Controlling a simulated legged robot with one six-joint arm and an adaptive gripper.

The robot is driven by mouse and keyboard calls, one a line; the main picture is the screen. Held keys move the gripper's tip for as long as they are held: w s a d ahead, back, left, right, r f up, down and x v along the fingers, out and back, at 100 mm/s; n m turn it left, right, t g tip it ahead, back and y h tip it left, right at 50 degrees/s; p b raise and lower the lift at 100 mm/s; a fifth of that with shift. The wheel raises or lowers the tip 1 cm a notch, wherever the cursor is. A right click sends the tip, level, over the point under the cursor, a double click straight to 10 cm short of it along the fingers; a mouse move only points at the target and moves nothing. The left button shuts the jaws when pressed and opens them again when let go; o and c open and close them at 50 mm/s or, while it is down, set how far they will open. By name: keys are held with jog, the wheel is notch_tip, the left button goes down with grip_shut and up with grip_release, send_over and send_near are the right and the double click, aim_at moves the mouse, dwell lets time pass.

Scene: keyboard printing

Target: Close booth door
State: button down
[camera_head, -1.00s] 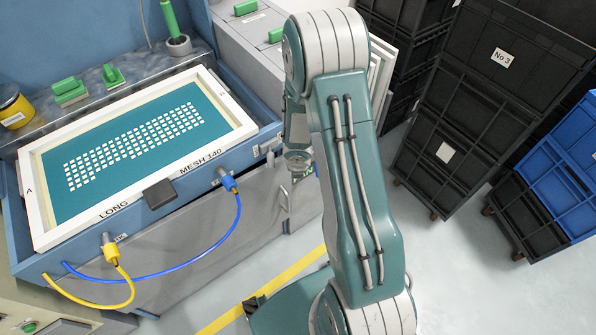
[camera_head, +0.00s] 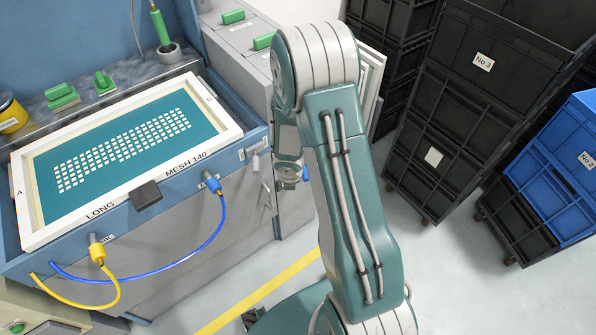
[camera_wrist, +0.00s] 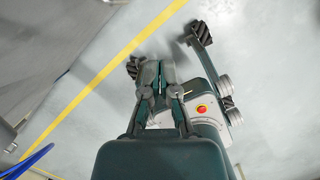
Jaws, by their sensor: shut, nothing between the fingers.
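The blue and grey booth (camera_head: 235,165) stands at the left in the head view, with a white-framed screen marked "LONG" and "MESH 140" (camera_head: 120,140) on top. A grey metal front panel (camera_head: 205,260) with a small handle (camera_head: 268,197) hangs below it. I cannot tell for sure whether this panel is the door or how far open it stands. My gripper (camera_wrist: 158,68) shows in the wrist view, shut and empty above the floor, touching nothing visible. In the head view my arm hides the fingers. A grey metal surface (camera_wrist: 20,60) lies at the left edge of the wrist view.
Yellow (camera_head: 97,252) and blue (camera_head: 213,187) hoses loop from the booth's front. Black crates (camera_head: 450,130) and a blue crate (camera_head: 560,170) stand on the right. A yellow line (camera_head: 265,290) crosses the floor. Open floor (camera_head: 440,280) lies at the lower right.

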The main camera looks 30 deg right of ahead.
jog(key=d+v, duration=0.1)
jog(key=v, duration=0.8)
jog(key=shift+s+d, duration=0.2)
jog(key=shift+r, duration=0.2)
